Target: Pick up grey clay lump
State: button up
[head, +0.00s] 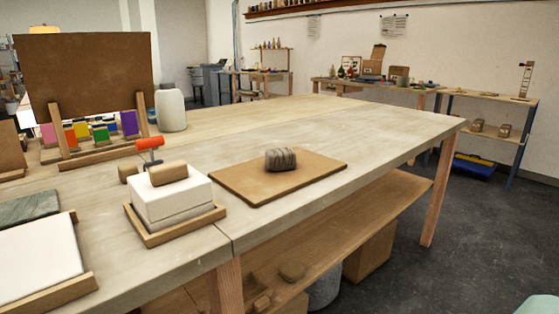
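The grey clay lump (281,159) sits on a flat brown board (237,181) on the workbench, in the middle of the head view. It is a rounded block with darker streaks or grooves over its top. Nothing touches it apart from the board under it. My gripper does not show in this view.
Left of the board, a wooden tray (150,239) holds white blocks (172,205) with a tan piece (169,173) on top. A red-headed tool (150,143), a white canister (171,110) and a brown upright panel (87,75) stand behind. The bench (370,134) is clear to the right.

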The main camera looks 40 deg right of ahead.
aim_at(284, 159)
jog(key=l+z, duration=0.15)
jog(key=l, duration=0.85)
jog(key=l+z, duration=0.2)
jog(key=l, duration=0.8)
jog(key=i+l+z, duration=0.15)
jog(key=l, duration=0.8)
jog(key=j, duration=0.2)
